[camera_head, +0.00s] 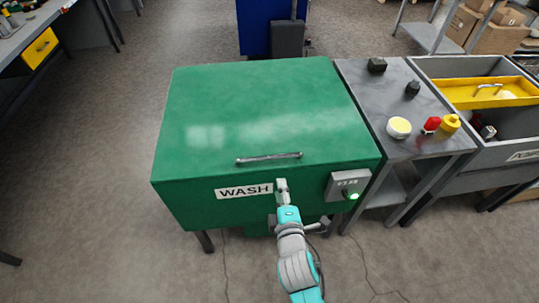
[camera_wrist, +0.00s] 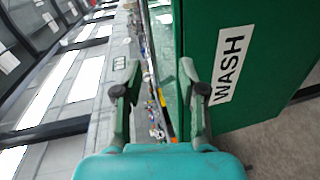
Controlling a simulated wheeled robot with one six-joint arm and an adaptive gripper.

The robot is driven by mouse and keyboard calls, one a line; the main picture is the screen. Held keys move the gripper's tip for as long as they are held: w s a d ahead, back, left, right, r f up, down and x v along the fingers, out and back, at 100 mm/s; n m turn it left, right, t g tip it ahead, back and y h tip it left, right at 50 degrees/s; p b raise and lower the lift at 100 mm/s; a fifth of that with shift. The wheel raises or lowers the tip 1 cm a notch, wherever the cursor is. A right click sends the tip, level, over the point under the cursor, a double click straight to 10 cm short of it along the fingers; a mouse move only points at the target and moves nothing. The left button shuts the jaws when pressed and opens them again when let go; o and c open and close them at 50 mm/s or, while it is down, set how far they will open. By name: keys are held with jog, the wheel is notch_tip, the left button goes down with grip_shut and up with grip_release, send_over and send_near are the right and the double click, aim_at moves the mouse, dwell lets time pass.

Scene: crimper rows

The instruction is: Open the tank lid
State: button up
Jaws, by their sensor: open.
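The green tank (camera_head: 245,199) carries a WASH label on its front, and its lid (camera_head: 255,105) lies flat and closed. A metal bar handle (camera_head: 269,158) runs along the lid's top near the front edge. My gripper (camera_head: 281,184) is at the tank's front face, just right of the label and a little below the handle in the picture. In the wrist view my gripper (camera_wrist: 163,88) is open, its fingers apart and nothing held. That view is turned sideways, with the WASH label (camera_wrist: 230,64) to the right of the fingers. I cannot tell whether the fingers touch the tank.
A control box (camera_head: 347,185) with a lit green button is on the tank's front right. A grey side table (camera_head: 405,100) with several small items stands right of the tank. A grey basin with a yellow tray (camera_head: 487,91) is farther right. The floor at left is clear.

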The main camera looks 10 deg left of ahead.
aim_at(270, 159)
jog(key=shift+n, duration=0.4)
jog(key=x, duration=0.4)
jog(key=a+r+x, duration=0.1)
jog(key=x, duration=0.3)
jog(key=r+x, duration=0.1)
jog(key=x, duration=0.4)
jog(key=shift+a, duration=0.3)
jog(key=shift+s, duration=0.1)
grip_shut()
